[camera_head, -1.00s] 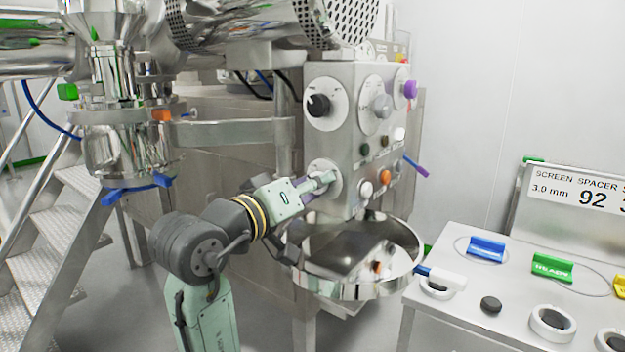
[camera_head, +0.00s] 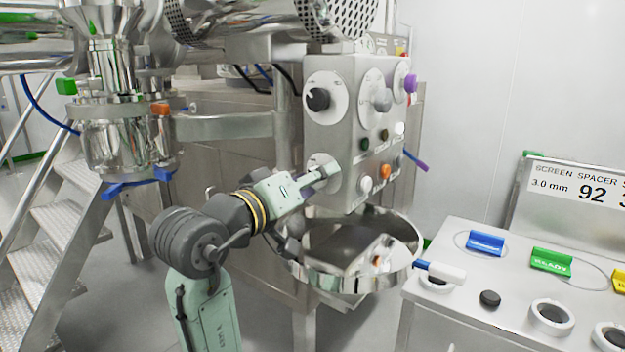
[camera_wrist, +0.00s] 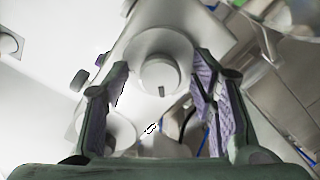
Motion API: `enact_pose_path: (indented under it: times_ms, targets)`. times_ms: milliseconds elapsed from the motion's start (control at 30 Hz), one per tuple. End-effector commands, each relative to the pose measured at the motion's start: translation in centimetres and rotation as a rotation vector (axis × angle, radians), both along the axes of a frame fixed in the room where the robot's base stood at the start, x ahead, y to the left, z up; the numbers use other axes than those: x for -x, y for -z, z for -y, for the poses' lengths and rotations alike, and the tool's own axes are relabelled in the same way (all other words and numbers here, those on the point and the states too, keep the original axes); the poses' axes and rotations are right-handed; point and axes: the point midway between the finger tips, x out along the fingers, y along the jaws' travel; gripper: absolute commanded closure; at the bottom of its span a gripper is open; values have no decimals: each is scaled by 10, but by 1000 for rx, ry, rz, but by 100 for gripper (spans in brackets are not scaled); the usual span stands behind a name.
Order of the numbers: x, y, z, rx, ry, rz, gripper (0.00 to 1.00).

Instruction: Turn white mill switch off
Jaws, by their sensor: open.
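The white mill switch is a pale round knob (camera_wrist: 160,74) with a short dark mark pointing down in the wrist view. It sits on a round pale plate (camera_wrist: 150,45). In the head view its plate (camera_head: 333,178) is at the lower left of the grey control panel (camera_head: 345,135), and my gripper partly hides the knob. My gripper (camera_wrist: 160,80) is open, with one purple-padded finger on each side of the knob in the wrist view. In the head view my gripper (camera_head: 316,180) reaches the panel face. I cannot tell whether the fingers touch the knob.
Above on the panel are a black knob (camera_head: 317,99) and a grey knob (camera_head: 381,100). A white button (camera_head: 365,185) and an orange button (camera_head: 385,171) are close by on the side face. A steel bowl (camera_head: 400,285) lies below my gripper. A button console (camera_head: 470,275) stands right.

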Motion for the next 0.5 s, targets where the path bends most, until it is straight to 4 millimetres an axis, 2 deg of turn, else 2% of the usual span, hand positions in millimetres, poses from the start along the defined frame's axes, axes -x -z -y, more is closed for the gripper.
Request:
enact_pose_path:
  times_ms: [267,500]
  targets:
    - [8,-1,-7,1,-3,1,49]
    - [47,-1,-36,0,-5,2,49]
